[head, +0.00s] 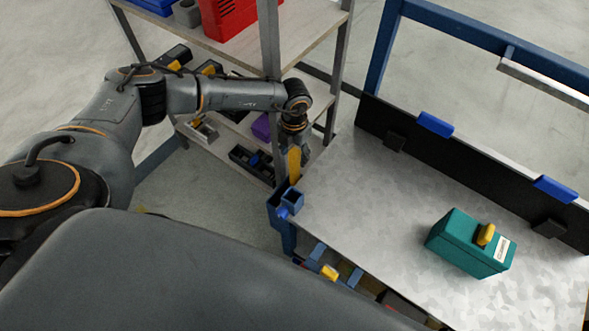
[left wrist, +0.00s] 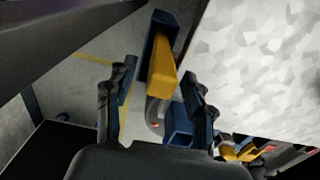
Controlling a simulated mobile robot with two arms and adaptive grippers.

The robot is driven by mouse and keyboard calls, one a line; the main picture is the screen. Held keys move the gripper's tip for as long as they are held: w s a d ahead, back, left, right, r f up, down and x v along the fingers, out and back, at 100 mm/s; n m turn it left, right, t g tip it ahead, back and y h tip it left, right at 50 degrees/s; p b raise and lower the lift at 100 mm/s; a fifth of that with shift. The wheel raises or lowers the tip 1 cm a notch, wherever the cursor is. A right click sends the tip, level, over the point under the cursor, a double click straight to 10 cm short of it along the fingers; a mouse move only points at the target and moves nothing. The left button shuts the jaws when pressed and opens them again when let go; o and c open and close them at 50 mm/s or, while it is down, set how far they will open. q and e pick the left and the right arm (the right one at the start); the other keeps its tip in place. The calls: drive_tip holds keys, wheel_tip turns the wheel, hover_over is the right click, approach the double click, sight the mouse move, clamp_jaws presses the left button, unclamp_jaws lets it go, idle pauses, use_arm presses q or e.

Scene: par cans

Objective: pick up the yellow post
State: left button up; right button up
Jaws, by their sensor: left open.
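The yellow post (head: 294,165) stands at the near left corner of the grey-topped bench, just above blue square holders (head: 291,196). My left gripper (head: 296,150) points down over it, at the top of the post. In the left wrist view, the post (left wrist: 161,80) lies between the two spread dark fingers of my open left gripper (left wrist: 158,85), with visible gaps on both sides. A blue square piece (left wrist: 160,30) is at one end of the post. I cannot tell whether the post is seated in a holder. My right gripper is not in view.
The bench top (head: 375,210) is mostly clear, with a teal box with a yellow handle (head: 470,243) at right. A metal shelf post (head: 269,40) and loaded shelves stand close behind my left arm. Bins with small parts (head: 330,272) hang below the bench's near edge.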

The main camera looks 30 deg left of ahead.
use_arm(q)
wheel_tip(320, 180, down, 3)
drive_tip(key=shift+r, duration=0.1)
drive_tip(key=shift+f, duration=0.5)
drive_tip(key=c, duration=1)
drive_tip(key=shift+w, duration=0.1)
clamp_jaws()
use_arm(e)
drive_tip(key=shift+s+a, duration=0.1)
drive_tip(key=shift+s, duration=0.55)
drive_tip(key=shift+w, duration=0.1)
